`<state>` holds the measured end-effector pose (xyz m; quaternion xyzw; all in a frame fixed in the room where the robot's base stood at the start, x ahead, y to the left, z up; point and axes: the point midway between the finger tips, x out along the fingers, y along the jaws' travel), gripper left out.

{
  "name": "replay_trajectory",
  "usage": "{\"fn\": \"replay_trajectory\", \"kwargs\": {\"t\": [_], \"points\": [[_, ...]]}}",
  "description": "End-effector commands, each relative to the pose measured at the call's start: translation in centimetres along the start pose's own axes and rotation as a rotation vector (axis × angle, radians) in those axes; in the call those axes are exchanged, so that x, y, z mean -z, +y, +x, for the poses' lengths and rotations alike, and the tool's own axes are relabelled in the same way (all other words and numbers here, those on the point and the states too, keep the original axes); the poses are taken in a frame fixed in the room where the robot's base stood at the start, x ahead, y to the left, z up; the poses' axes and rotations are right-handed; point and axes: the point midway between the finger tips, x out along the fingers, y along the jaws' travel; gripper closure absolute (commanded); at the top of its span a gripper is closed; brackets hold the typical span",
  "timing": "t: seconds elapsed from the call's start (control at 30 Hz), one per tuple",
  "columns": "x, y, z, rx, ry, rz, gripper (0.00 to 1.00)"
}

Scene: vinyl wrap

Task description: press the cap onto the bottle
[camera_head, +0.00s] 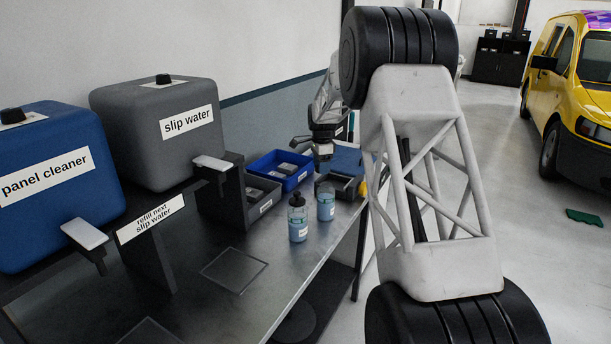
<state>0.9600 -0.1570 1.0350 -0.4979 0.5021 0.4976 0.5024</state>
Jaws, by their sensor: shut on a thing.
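Two small bottles with blue liquid stand upright on the dark bench. The nearer bottle (298,225) has a dark cap (297,200) on its top. The other bottle (326,205), just behind it to the right, shows a clear upper part and no cap on it. My gripper (322,162) points down above this uncapped bottle, with a small gap between them. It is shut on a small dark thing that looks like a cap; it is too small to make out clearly.
A blue bin (281,168) and a grey bin (260,197) stand behind the bottles. The grey slip water tank (150,135) and blue panel cleaner tank (50,215) stand left. The bench front (285,270) is mostly clear. A yellow van (575,95) is far right.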

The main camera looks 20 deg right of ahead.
Motion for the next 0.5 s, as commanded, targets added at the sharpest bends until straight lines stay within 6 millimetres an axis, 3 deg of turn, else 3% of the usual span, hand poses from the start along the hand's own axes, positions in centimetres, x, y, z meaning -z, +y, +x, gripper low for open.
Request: {"fn": "replay_trajectory", "kwargs": {"t": [0.17,0.5], "points": [[1.25,0.52,-1.05,0.0,0.0,0.011,0.63],[1.38,0.57,-1.13,0.0,0.0,0.012,0.63]]}}
